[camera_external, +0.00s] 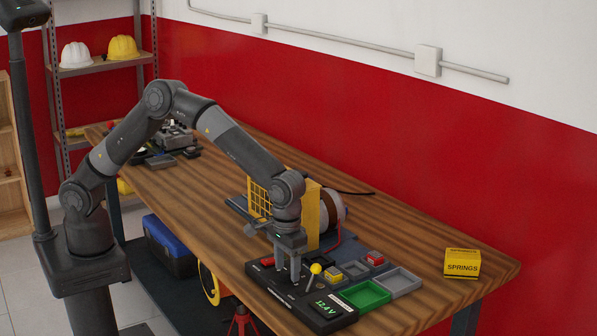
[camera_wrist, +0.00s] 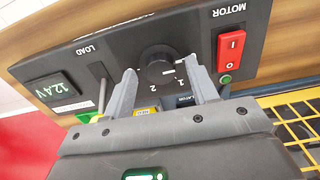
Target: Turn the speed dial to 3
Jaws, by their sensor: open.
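The speed dial (camera_wrist: 157,58) is a round black knob on the black control panel (camera_wrist: 105,60). It carries a white mark on its lower right, toward the printed 1; a printed 2 lies below the knob. No 3 is readable. My gripper (camera_wrist: 161,70) is open, its two grey fingers on either side of the dial; I cannot tell if either touches it. In the external view my gripper (camera_external: 289,278) points down onto the panel and hides the dial.
A red MOTOR switch (camera_wrist: 230,45) is right of the dial. The LOAD lever (camera_external: 315,269), yellow-tipped, stands close beside my gripper. The display (camera_external: 325,307) reads 12.4 V. Green (camera_external: 364,294) and grey (camera_external: 400,281) trays and a yellow-framed motor unit (camera_external: 310,215) are nearby. A SPRINGS box (camera_external: 462,264) stands right.

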